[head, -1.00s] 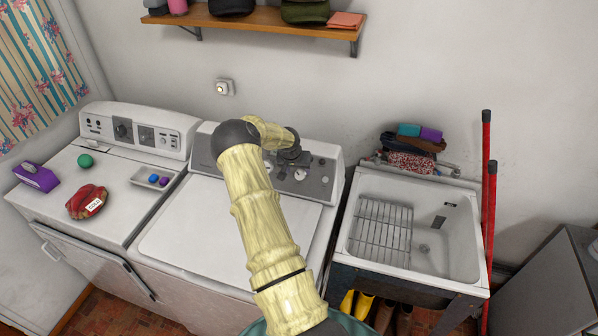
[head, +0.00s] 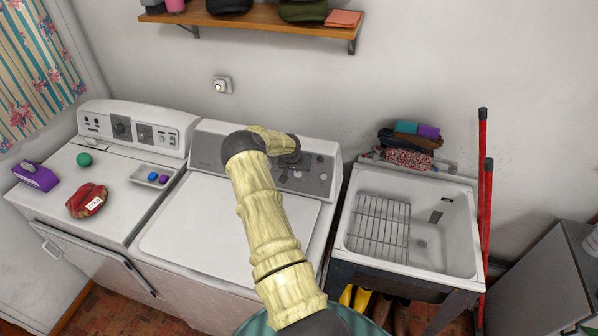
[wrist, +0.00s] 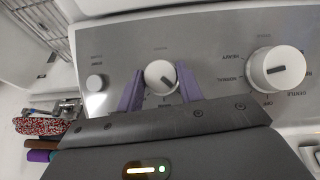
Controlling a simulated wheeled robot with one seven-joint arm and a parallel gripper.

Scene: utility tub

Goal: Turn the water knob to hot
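The washer's grey control panel (head: 316,174) is at the middle of the head view, with my gripper (wrist: 160,82) over it. In the wrist view, a white round knob (wrist: 159,73) with a dark pointer mark sits between my two purple fingers. The mark slants toward the lower right. One finger is on each side, very near the knob's edges; I cannot tell whether they touch it. A larger white knob (wrist: 277,70) is to the right and a small button (wrist: 95,83) to the left. The label by the middle knob is too small to read.
A utility sink (head: 460,235) with a wire rack (head: 378,228) stands right of the washer, folded cloths (head: 410,140) behind it. A dryer (head: 110,205) with a red cloth item (head: 87,200) is on the left. A shelf (head: 262,20) hangs above.

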